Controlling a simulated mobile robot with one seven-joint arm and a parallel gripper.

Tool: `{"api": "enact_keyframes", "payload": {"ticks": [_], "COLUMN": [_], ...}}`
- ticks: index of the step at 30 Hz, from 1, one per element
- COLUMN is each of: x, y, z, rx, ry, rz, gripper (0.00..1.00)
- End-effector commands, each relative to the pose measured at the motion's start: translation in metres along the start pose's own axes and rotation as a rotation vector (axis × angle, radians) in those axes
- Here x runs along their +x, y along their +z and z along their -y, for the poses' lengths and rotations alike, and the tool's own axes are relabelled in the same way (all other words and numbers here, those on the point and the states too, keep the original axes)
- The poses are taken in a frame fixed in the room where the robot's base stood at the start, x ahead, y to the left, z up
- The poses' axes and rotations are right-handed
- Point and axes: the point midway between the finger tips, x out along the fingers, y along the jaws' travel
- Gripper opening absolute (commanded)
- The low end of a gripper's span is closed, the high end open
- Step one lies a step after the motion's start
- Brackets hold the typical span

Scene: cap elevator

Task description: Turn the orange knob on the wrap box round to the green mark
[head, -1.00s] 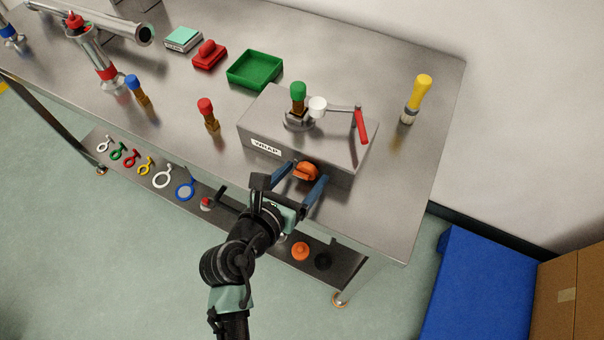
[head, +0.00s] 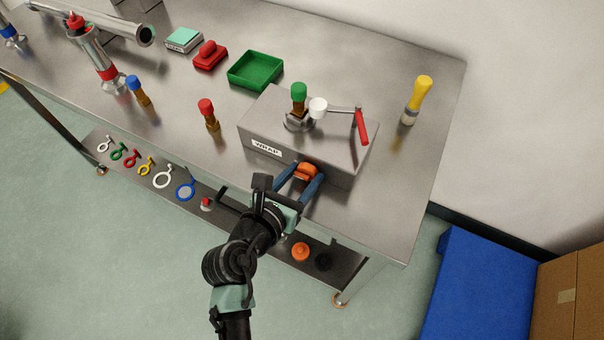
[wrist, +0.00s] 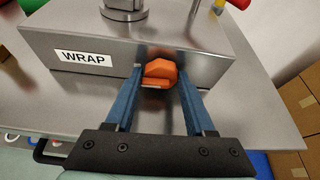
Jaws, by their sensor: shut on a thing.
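The wrap box (head: 262,131) is a grey metal block with a WRAP label on its front; it also fills the upper part of the wrist view (wrist: 70,30). The orange knob (head: 308,169) sits on its front face, right of the label, and shows between my fingers in the wrist view (wrist: 160,72). My gripper (head: 304,177) is shut on the knob, with one blue finger on each side; in the wrist view the fingertips (wrist: 160,75) flank it. I cannot see the green mark on the box front.
On top of the box stand a green-capped post (head: 298,92) and a red-handled lever (head: 361,125). A red-capped post (head: 208,114) stands left of the box, a yellow-handled brush (head: 417,100) to the right. The lower shelf (head: 225,217) holds several rings and knobs.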

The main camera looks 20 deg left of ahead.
Motion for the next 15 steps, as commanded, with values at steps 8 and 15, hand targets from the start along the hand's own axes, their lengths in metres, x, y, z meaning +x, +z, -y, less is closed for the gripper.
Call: {"api": "enact_keyframes", "payload": {"ticks": [8, 15], "x": [-0.001, -0.0007], "y": [0.0018, 0.0009], "z": [0.0047, 0.0067], "rx": [0.117, 0.31], "ry": [0.042, 0.12], "rz": [-0.004, -0.004], "gripper": [0.0, 0.0]}}
